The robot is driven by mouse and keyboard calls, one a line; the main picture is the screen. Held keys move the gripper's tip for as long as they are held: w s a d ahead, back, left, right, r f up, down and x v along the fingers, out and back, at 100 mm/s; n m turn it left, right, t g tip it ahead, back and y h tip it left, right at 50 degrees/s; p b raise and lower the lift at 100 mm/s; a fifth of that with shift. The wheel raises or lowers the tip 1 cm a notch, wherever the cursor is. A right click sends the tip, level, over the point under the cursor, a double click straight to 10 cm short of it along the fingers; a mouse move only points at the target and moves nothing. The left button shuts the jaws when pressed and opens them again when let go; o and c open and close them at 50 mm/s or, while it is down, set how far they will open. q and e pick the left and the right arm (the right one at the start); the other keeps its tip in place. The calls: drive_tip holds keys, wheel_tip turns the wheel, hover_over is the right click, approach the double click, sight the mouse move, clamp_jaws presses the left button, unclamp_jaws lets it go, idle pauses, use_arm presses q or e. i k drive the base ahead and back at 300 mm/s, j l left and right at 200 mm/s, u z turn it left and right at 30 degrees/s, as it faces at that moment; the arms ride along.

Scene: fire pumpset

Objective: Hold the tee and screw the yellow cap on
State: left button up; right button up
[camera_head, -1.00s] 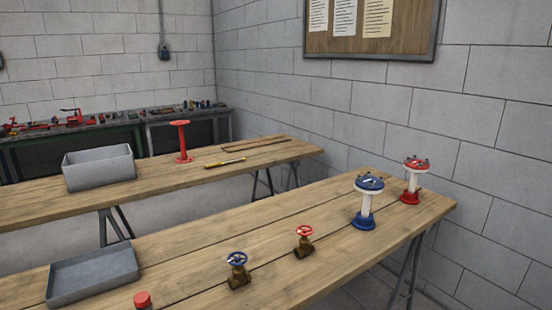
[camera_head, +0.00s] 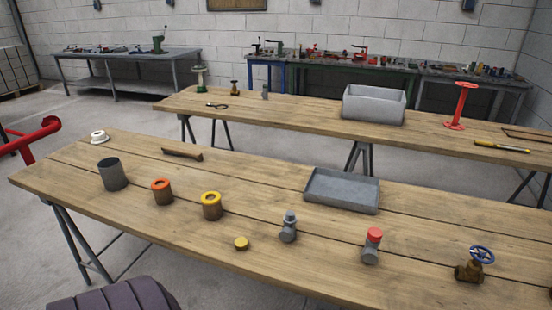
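A small round yellow cap (camera_head: 241,243) lies on the near wooden table, near its front edge. A grey fitting (camera_head: 288,226), which looks like the tee, stands upright just to the right of the cap, apart from it. A similar grey fitting with a red top (camera_head: 372,246) stands further right. A squat cylinder with a yellow ring top (camera_head: 211,206) stands left of the yellow cap. Neither of my grippers is in view.
The near table (camera_head: 130,205) also carries an orange-ringed cylinder (camera_head: 162,191), a grey cup (camera_head: 112,174), a shallow grey tray (camera_head: 342,190) and a blue-wheeled valve (camera_head: 475,264). A second table (camera_head: 300,115) with a grey bin (camera_head: 374,104) stands behind.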

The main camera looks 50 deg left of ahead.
sight(288, 233)
drive_tip(key=u, duration=1.45)
